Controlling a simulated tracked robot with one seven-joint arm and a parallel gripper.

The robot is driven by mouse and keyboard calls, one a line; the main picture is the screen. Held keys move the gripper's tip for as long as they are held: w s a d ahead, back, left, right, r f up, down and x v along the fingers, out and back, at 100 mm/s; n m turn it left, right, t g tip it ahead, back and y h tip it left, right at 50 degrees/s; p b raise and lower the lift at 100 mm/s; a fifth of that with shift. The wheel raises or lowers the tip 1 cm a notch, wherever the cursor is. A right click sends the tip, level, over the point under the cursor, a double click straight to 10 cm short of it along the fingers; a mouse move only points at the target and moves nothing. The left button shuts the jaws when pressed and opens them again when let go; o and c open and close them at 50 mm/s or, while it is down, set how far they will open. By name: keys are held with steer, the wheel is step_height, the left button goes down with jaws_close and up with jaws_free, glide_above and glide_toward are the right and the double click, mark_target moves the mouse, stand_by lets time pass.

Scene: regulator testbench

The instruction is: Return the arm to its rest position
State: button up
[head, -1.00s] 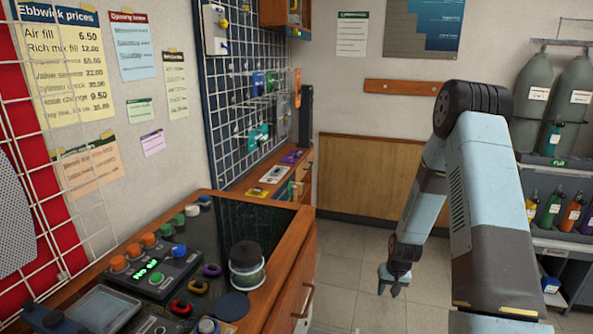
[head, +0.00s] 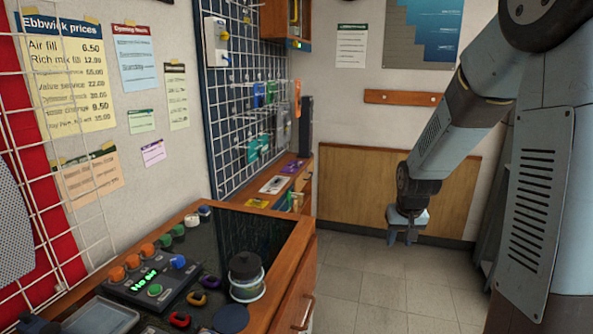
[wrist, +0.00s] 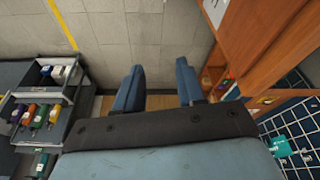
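My gripper (head: 406,236) hangs in free air right of the counter in the head view, pointing down, apart from everything. My arm reaches down to it from the upper right.
A wooden counter (head: 293,262) with a dark top stands at left. It bears a control box (head: 150,284) and a lidded jar (head: 247,279). A pegboard grid (head: 240,110) hangs behind. The tiled floor (head: 365,290) right of the counter is clear.

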steer(key=s+a+r+t, duration=0.1)
steer(key=s+a+r, duration=0.1)
steer(key=s+r, duration=0.7)
steer(key=s+a+r+t, duration=0.1)
steer(key=s+a+r, duration=0.1)
steer(key=s+r, duration=0.7)
steer(key=s, duration=0.7)
steer(key=shift+s+a+r+n, duration=0.15)
steer(key=shift+a+r+n, duration=0.05)
steer(key=shift+r+n, duration=0.2)
